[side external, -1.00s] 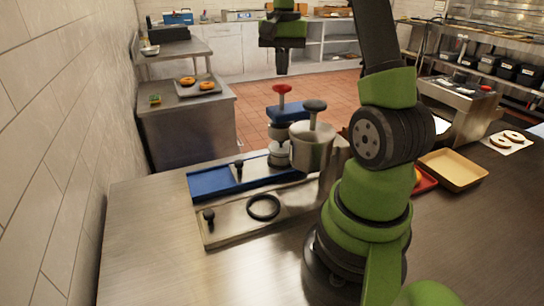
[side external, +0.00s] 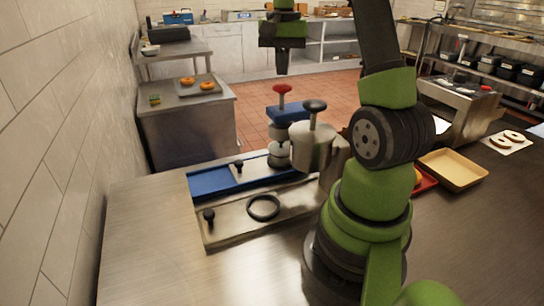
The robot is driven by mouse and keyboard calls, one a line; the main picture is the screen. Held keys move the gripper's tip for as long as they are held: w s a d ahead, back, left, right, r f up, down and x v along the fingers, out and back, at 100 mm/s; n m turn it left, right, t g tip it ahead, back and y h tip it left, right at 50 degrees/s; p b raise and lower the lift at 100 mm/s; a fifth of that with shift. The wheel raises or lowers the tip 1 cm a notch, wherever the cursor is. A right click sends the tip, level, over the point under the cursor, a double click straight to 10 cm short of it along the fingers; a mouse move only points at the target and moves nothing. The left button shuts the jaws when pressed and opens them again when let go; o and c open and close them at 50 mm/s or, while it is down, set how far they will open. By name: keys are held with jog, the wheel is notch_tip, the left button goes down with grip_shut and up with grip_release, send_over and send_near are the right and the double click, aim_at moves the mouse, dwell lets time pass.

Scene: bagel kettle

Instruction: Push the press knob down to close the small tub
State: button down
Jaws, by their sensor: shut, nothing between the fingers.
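The red press knob (side external: 282,89) stands upright on a short stem above a blue block (side external: 287,112). Below the block is a small silvery metal body (side external: 279,154), probably the small tub; whether a lid sits on it cannot be made out. My gripper (side external: 282,72) is above the red knob in the picture, pointing down, with its fingers shut and empty. A small gap shows between the fingertips and the knob. A second press with a dark knob (side external: 315,106) and a larger metal body (side external: 313,147) stands just right, partly in front.
A blue rail (side external: 215,182) and a metal plate with a black ring (side external: 263,207) and small black knobs lie in front. My arm covers the right side. A yellow tray (side external: 454,170) lies at right. The table's left front is clear.

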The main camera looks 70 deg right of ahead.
aim_at(282, 84)
jog(key=shift+f, duration=0.1)
jog(key=shift+f, duration=2.8)
jog(key=shift+r, duration=2.9)
jog(key=shift+r, duration=0.1)
notch_tip(282, 84, up, 6)
jog(key=shift+f, duration=0.1)
